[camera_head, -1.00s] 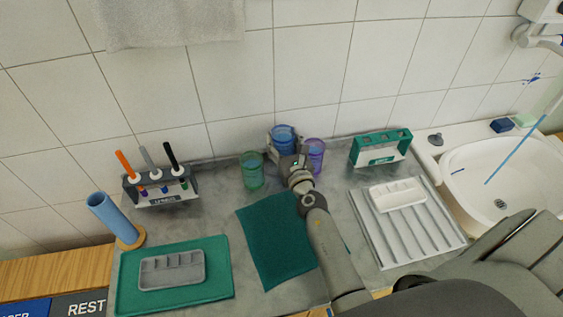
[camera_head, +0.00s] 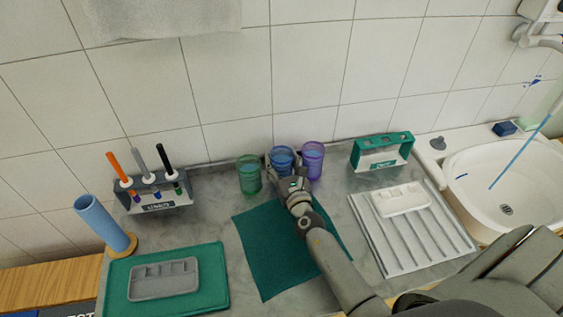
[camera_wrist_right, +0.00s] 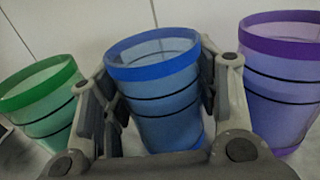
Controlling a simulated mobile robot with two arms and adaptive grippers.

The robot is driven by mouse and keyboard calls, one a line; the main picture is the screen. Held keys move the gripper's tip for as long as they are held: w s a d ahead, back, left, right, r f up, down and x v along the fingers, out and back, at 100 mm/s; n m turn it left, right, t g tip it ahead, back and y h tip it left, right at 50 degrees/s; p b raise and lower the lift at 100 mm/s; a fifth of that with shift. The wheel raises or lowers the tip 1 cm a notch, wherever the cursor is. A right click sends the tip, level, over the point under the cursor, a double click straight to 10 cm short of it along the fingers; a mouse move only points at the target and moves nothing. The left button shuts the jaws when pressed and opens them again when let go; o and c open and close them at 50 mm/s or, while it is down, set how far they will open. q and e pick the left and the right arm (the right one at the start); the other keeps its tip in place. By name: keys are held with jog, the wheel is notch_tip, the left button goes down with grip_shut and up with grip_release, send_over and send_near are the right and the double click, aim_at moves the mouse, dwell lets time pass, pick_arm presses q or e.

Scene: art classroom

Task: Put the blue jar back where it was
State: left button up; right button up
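The blue jar (camera_head: 281,157) stands upright between the green jar (camera_head: 249,175) and the purple jar (camera_head: 312,160), in a row near the back wall. My right gripper (camera_head: 284,172) has its fingers on both sides of the blue jar, close against it. The right wrist view shows the blue jar (camera_wrist_right: 157,85) between the two fingers, with the green jar (camera_wrist_right: 45,100) at left and the purple jar (camera_wrist_right: 283,80) at right. The blue jar's base is hidden, so I cannot tell whether it rests on the counter. My left gripper is out of view.
A green cloth (camera_head: 268,262) lies under my right forearm. A marker rack (camera_head: 157,198) and a blue tube (camera_head: 101,222) stand at left, near a grey palette (camera_head: 163,280). A green holder (camera_head: 383,152), a white tray (camera_head: 432,243) and a sink (camera_head: 490,185) are at right.

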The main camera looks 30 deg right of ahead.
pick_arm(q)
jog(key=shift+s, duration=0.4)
pick_arm(e)
jog(key=shift+o, duration=0.4)
jog(key=shift+r, duration=0.15)
jog(key=shift+s, duration=0.35)
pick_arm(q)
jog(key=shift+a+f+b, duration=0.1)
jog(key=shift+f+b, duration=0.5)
pick_arm(e)
jog(key=s, duration=0.3)
jog(key=s+a, duration=0.1)
jog(key=s, duration=0.3)
jog(key=s+a, duration=0.1)
jog(key=s, duration=0.3)
jog(key=shift+s, duration=0.1)
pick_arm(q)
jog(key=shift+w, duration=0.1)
